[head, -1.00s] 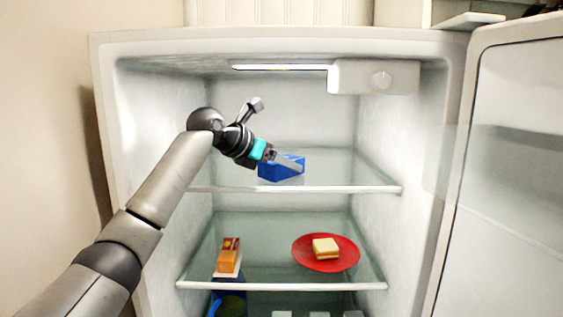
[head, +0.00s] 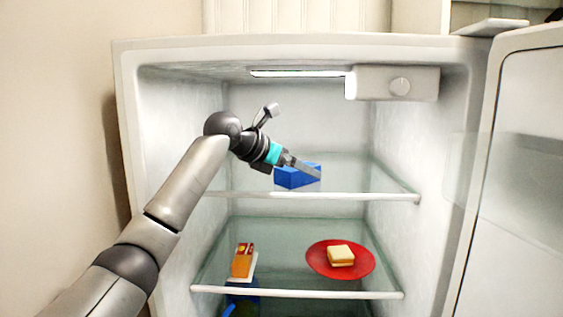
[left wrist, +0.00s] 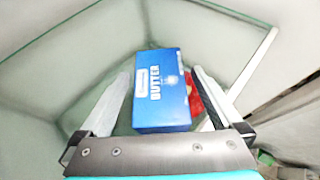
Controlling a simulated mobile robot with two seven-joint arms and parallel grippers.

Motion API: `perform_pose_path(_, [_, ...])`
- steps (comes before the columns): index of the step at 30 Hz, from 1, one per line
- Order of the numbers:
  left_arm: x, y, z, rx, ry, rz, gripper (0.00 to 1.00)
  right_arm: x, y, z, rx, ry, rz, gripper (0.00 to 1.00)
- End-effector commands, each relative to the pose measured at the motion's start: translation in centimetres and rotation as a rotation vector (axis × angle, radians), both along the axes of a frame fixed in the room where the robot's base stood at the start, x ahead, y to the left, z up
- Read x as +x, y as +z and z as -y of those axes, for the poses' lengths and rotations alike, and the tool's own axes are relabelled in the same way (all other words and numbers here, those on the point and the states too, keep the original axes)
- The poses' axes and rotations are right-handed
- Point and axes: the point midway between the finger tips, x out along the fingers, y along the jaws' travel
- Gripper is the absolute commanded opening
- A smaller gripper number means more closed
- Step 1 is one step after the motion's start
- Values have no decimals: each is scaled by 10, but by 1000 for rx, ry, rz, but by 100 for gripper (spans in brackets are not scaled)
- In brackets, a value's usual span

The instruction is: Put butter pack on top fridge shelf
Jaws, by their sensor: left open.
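The blue butter pack (head: 287,180) rests on the glass top fridge shelf (head: 375,197), near the middle. In the left wrist view the pack (left wrist: 160,100) shows its white "BUTTER" lettering. My left gripper (head: 300,169) reaches in from the left at the pack. Its fingers are open, one on each side of the pack, with a visible gap at least on the right side in the wrist view. One finger hides part of the pack in the head view. My right gripper is not in view.
The lower shelf (head: 300,293) holds an orange carton (head: 241,263) and a red plate (head: 365,260) with a sandwich (head: 341,256). The fridge door (head: 520,200) stands open on the right. The top shelf is clear to the right of the pack.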

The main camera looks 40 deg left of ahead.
Motion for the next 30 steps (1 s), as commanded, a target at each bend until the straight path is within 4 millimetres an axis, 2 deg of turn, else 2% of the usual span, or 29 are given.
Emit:
perform_pose_path(5, [-15,6,-3,-1,-2,2,100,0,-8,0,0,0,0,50])
perform_pose_path(15, [-67,36,-16,0,0,4,100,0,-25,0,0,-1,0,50])
perform_pose_path(21, [-90,50,-21,0,0,2,100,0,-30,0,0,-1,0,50])
perform_pose_path(30, [-101,55,-24,0,0,-1,100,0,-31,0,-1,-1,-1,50])
